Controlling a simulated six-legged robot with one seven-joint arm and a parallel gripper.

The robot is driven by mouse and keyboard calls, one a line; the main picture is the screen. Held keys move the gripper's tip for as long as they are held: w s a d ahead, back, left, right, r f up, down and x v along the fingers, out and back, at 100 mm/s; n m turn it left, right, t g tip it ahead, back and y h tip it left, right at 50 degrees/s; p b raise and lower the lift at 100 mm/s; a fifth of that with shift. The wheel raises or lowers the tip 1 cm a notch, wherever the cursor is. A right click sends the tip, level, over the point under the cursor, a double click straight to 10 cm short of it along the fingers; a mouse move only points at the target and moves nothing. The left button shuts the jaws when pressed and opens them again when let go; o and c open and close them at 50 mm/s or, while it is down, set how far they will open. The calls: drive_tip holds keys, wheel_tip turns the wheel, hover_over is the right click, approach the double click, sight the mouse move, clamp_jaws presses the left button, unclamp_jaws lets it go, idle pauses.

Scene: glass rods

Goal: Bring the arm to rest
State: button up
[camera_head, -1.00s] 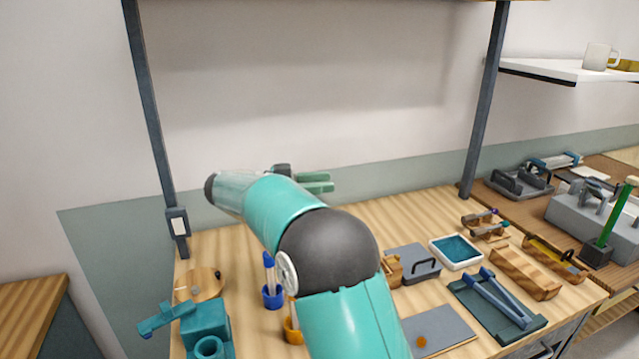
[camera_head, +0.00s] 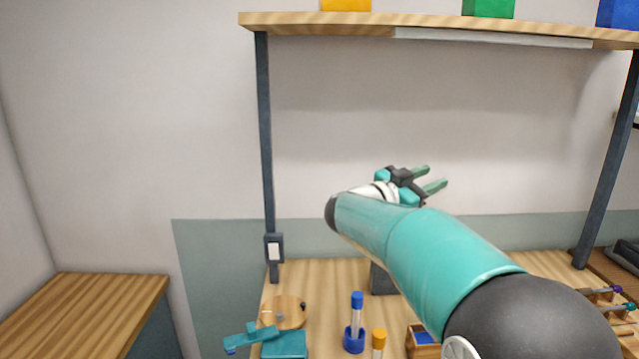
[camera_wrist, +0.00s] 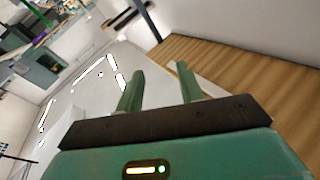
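My gripper (camera_head: 436,179) is at the end of my teal arm, raised in the air in front of the wall and above the back of the wooden workbench (camera_head: 330,275). Its two green fingers are apart with nothing between them. In the wrist view my gripper (camera_wrist: 160,82) also shows its fingers spread and empty, with the room tilted beyond them. My arm hides part of the bench's middle and right.
A shelf (camera_head: 330,22) with coloured boxes spans above the arm on dark posts (camera_head: 265,150). On the bench stand a blue holder with a tube (camera_head: 354,338), an orange-capped tube (camera_head: 378,340), a round wooden piece (camera_head: 285,311) and a teal device (camera_head: 283,345).

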drive_tip(key=s+a+r+n+t+y, duration=0.2)
drive_tip(key=a+r+n+t+y, duration=0.4)
drive_tip(key=n+t+y, duration=0.4)
drive_tip(key=s+a+f+n+g+y, duration=0.2)
drive_tip(key=s+a+f+n+y, duration=0.2)
drive_tip(key=s+a+f+y, duration=0.3)
drive_tip(key=s+d+f+n+g, duration=0.1)
drive_tip(key=s+f+g, duration=0.4)
drive_tip(key=s+f, duration=0.5)
drive_tip(key=s+d+f+g, duration=0.4)
drive_tip(key=s+f, duration=0.5)
drive_tip(key=s, duration=0.7)
drive_tip(key=shift+s+f+n+g+y, duration=0.15)
drive_tip(key=shift+f+n+g+y, duration=0.2)
drive_tip(key=shift+g, duration=0.85)
